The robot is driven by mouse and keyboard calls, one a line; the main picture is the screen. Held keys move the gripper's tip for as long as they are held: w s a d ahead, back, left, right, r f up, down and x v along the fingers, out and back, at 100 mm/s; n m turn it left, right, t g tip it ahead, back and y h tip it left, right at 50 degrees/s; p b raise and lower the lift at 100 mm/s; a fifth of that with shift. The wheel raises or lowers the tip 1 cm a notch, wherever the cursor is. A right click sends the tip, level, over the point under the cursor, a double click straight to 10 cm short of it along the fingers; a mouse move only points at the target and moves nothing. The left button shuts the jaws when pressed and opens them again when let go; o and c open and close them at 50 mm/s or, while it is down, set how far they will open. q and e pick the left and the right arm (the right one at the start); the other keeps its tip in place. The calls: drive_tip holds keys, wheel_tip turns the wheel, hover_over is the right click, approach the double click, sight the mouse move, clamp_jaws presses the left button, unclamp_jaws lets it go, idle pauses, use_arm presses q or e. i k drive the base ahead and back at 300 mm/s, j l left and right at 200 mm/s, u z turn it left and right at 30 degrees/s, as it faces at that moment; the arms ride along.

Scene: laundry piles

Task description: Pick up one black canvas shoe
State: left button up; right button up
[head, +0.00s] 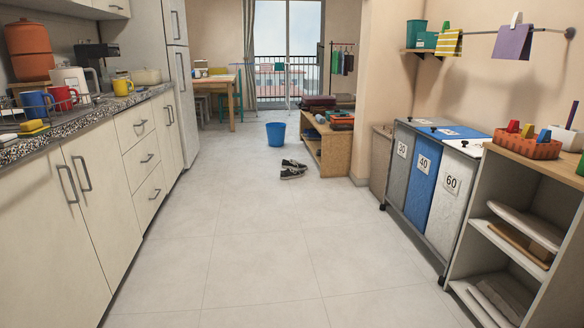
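A pair of black canvas shoes with pale soles lies on the tiled floor in the middle distance. The nearer shoe (291,174) lies just in front of the farther shoe (294,164). The two are close together; whether they touch is too small to tell. They lie to the left of a low wooden shelf, in front of a blue bucket. Neither of my grippers shows in the head view.
The blue bucket (276,134) and the low wooden shelf (336,150) stand near the shoes. Kitchen cabinets (90,200) line the left. Sorting bins (428,180) and an open shelf unit (500,255) line the right. The floor (260,250) between is clear.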

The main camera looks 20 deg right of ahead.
sight(294, 164)
drive_tip(key=z, duration=0.45)
drive_tip(key=i, duration=3.15)
drive_tip(key=i+j, duration=0.1)
drive_tip(key=i, duration=6.15)
